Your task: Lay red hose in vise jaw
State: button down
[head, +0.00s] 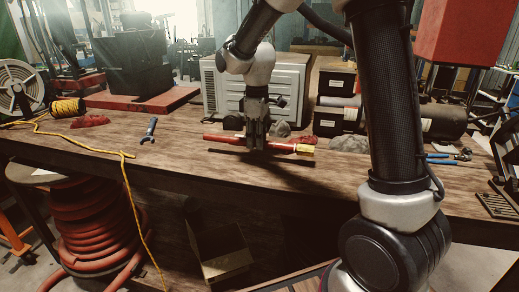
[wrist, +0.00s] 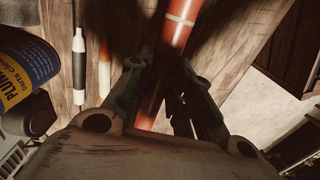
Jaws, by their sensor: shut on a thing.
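The red hose (head: 280,146) has a brass-coloured fitting (head: 305,149) at its right end. My gripper (head: 257,147) points down over the middle of the workbench and is shut on the hose, which lies roughly level across the picture. A dark shadow beneath suggests it is a little above the bench top. In the wrist view the hose (wrist: 181,22) with a pale band runs between the fingers of my gripper (wrist: 163,100); a dark blur hides part of it. I cannot make out a vise jaw for certain in either view.
A blue-handled tool (head: 150,129) and a red rag (head: 88,121) lie to the left. A blue-and-yellow can (wrist: 25,65) shows in the wrist view.

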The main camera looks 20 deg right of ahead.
aim_at(257, 159)
jog(key=shift+f, duration=1.6)
jog(key=shift+f, duration=0.3)
jog(key=c, duration=1.3)
grip_release()
jog(key=shift+f, duration=0.1)
